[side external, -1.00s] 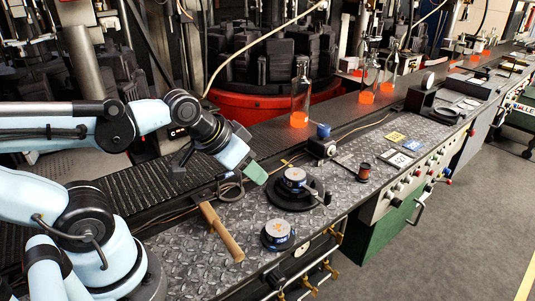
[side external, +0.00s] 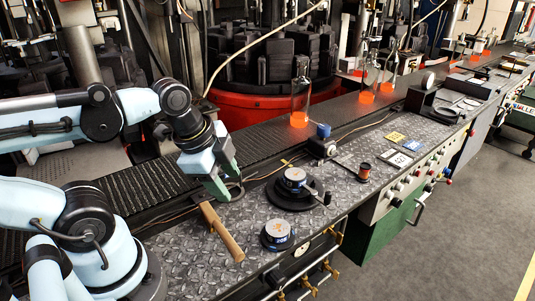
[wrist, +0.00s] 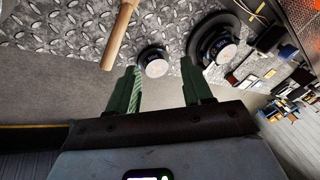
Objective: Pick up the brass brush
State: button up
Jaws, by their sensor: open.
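A tool with a long tan wooden handle (side external: 224,234) lies on the diamond-plate bench top near its front left. It is the likeliest brass brush, but I cannot make out bristles or its head clearly. In the wrist view its handle (wrist: 119,38) shows at the top, left of the fingers. My gripper (side external: 229,187) has green fingers pointing down, just behind and above the far end of the handle, apart from it. In the wrist view my gripper (wrist: 159,65) is open, with nothing held between the fingers.
A small round blue-rimmed tin (side external: 277,234) stands right of the handle. A larger black round fixture with a crank (side external: 292,188) is behind it. A dark cable loop lies beside my gripper.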

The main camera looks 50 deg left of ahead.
jog(key=s+m+g, duration=0.2)
jog(key=s+m, duration=0.1)
jog(key=m, duration=0.5)
send_over(218, 225)
jog(key=shift+s+d+f, duration=0.15)
jog(key=shift+f, duration=0.9)
jog(key=shift+s+d+f, duration=0.1)
jog(key=shift+d+f, duration=0.05)
jog(key=shift+f, duration=0.85)
jog(key=shift+s+d+f, duration=0.15)
jog(key=shift+f, duration=0.9)
jog(key=shift+w+a+f, duration=0.1)
jog(key=shift+a+f, duration=0.15)
jog(key=shift+f, duration=0.55)
jog(key=shift+w+a+f, duration=0.1)
jog(key=shift+a+f, duration=0.1)
jog(key=shift+f, duration=0.6)
jog(key=shift+w+f, duration=0.15)
jog(key=shift+f, duration=0.9)
grip_shut()
